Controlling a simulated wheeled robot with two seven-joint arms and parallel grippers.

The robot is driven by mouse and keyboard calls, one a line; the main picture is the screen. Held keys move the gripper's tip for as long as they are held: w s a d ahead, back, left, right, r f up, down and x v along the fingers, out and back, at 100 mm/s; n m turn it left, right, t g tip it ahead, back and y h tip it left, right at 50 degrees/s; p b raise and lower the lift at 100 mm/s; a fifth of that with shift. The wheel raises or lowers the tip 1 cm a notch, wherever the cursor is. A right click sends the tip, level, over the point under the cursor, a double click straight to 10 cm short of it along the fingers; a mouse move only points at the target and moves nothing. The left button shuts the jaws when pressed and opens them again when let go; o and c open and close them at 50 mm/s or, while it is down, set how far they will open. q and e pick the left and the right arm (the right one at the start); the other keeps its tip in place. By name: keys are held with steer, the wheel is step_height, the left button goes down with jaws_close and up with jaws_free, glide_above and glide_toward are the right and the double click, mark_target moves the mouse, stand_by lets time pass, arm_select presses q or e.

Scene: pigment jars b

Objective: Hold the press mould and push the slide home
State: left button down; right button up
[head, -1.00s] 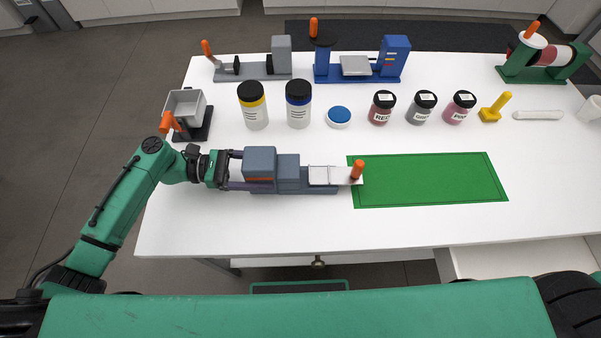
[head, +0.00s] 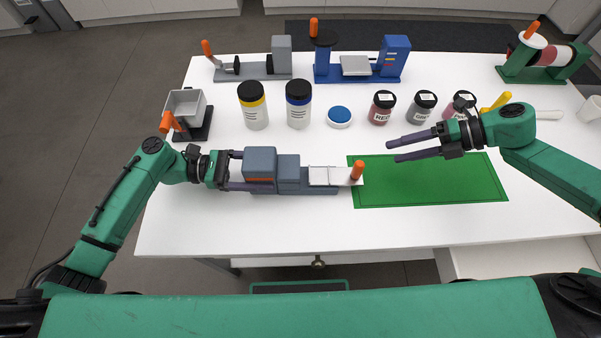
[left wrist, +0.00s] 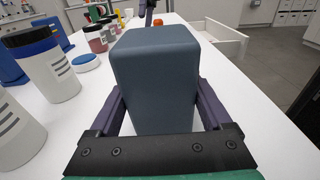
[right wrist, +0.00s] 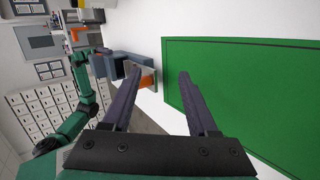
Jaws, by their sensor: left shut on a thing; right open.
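The press mould (head: 260,161) is a blue-grey block body on a long base, lying on the white table. Its pale slide (head: 322,176) sticks out on the right and ends in an orange knob (head: 357,170). My left gripper (head: 250,170) is shut on the mould's left block, one finger on each side; the left wrist view shows the block (left wrist: 157,75) filling the jaws. My right gripper (head: 390,150) is open and empty, above the green mat and right of the knob. In the right wrist view the knob (right wrist: 146,83) shows beyond the left finger.
The green mat (head: 440,185) lies right of the mould. Behind stand yellow-banded (head: 253,105) and blue-banded (head: 298,104) jars, a blue-topped dish (head: 339,117) and small pigment jars (head: 381,108). Other devices line the back edge. The front table strip is clear; a drawer (head: 520,257) is open at front right.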

steer(key=w+a+r+n+t+h, duration=0.1)
steer(key=w+a+r+n, duration=0.3)
steer(key=a+r+n, duration=0.35)
steer(key=w+a+r+n+t, duration=0.1)
steer(key=w+a+r+n, duration=0.25)
steer(key=a+n, duration=0.6)
steer(key=g+h, duration=0.4)
steer(key=h, duration=0.6)
glide_toward(360, 163)
steer(key=shift+s+d, duration=0.15)
step_height(360, 163, down, 12)
jaws_close()
